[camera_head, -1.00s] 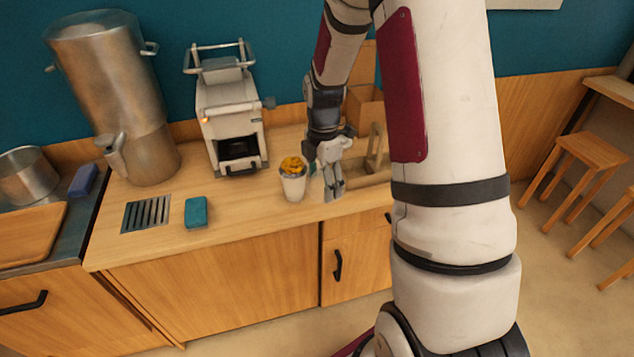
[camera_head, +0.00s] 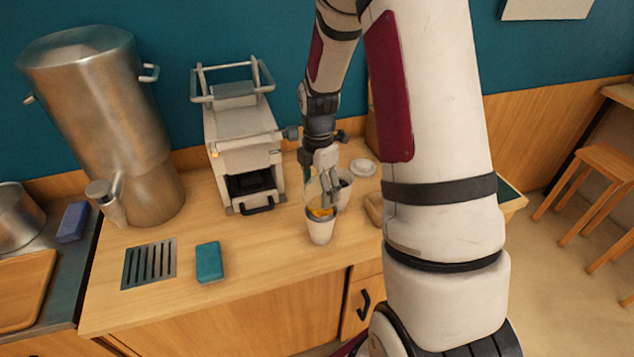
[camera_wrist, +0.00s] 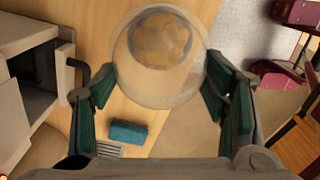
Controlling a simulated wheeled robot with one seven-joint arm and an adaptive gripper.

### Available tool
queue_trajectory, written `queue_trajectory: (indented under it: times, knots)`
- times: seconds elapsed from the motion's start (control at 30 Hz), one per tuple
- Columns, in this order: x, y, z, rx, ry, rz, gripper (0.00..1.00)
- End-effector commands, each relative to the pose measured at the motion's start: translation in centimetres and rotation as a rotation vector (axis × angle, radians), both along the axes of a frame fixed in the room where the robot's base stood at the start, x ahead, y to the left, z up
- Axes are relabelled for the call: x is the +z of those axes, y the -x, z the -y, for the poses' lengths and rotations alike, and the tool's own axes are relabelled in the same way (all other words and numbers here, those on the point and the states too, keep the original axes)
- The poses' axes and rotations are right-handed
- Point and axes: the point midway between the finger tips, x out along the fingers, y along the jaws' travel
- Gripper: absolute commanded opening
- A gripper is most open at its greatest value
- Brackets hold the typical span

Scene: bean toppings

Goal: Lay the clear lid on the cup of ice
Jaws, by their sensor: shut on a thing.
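The cup (camera_head: 320,232) is white and stands upright on the counter, with orange topping (camera_head: 321,212) at its mouth; any ice is hidden. My gripper (camera_head: 326,190) is above and just behind the cup, pointing down. It is shut on the clear lid (camera_head: 316,193), a see-through dome. In the wrist view the lid (camera_wrist: 125,75) sits between the green finger pads, and the orange topping shows blurred through its far part. The lid overlaps the cup mouth in both views; I cannot tell whether they touch.
A white machine (camera_head: 235,135) and a steel urn (camera_head: 105,110) stand to the left. A teal sponge (camera_head: 209,262) and a drain grate (camera_head: 149,264) lie at front left. Another small cup (camera_head: 344,188) stands close behind right, near a round white item (camera_head: 362,167).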

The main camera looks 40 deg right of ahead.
Motion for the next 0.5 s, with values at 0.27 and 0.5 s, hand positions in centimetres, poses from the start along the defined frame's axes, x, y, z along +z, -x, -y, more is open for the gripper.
queue_trajectory:
  times: [0.27,0.5]
  knots:
    - [-2.8,-0.2,0.0,0.001,0.0,-0.001,0.55]
    - [-4.4,0.0,0.0,0.0,0.0,-0.002,0.55]
